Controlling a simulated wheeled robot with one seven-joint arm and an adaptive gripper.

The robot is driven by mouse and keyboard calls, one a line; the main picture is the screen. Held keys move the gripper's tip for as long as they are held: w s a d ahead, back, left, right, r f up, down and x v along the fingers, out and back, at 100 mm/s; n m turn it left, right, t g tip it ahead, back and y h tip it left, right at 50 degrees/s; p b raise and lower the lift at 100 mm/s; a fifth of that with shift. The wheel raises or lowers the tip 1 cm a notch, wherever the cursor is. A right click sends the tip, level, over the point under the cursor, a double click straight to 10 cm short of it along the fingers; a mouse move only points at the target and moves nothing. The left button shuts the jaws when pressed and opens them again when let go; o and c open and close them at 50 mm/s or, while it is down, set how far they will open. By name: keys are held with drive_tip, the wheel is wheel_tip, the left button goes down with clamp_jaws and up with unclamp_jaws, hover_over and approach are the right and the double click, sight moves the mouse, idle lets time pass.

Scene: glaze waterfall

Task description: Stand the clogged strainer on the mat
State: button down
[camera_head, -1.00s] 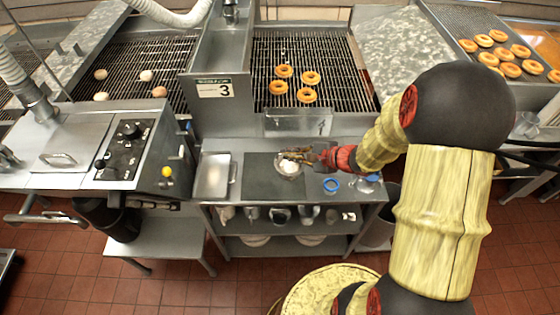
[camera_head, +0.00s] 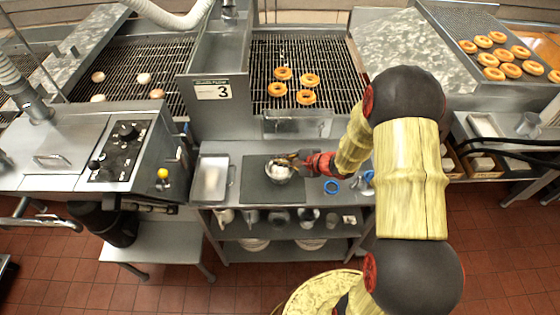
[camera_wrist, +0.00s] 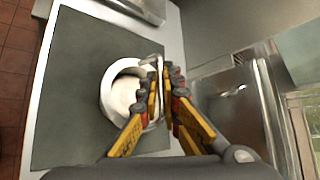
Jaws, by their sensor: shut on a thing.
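The strainer (camera_wrist: 120,92) is a round metal bowl with a white mass inside. My gripper (camera_wrist: 162,88) is shut on its rim at the right side in the wrist view. In the head view the strainer (camera_head: 279,172) is over the dark grey mat (camera_head: 258,193), with my gripper (camera_head: 296,161) reaching in from the right. The mat (camera_wrist: 75,60) also shows under the strainer in the wrist view. The strainer looks roughly upright. I cannot tell whether its base touches the mat. My fingers hide part of its rim.
A metal tray (camera_head: 211,178) lies left of the mat. A blue ring (camera_head: 331,187) lies to its right on the steel table. A fryer with several doughnuts (camera_head: 308,80) is behind. A shelf below holds several containers (camera_head: 279,217).

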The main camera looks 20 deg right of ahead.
drive_tip(key=c, duration=2.5)
unclamp_jaws()
drive_tip(key=shift+f, duration=0.1)
drive_tip(key=o, duration=0.5)
drive_tip(key=shift+r, duration=0.2)
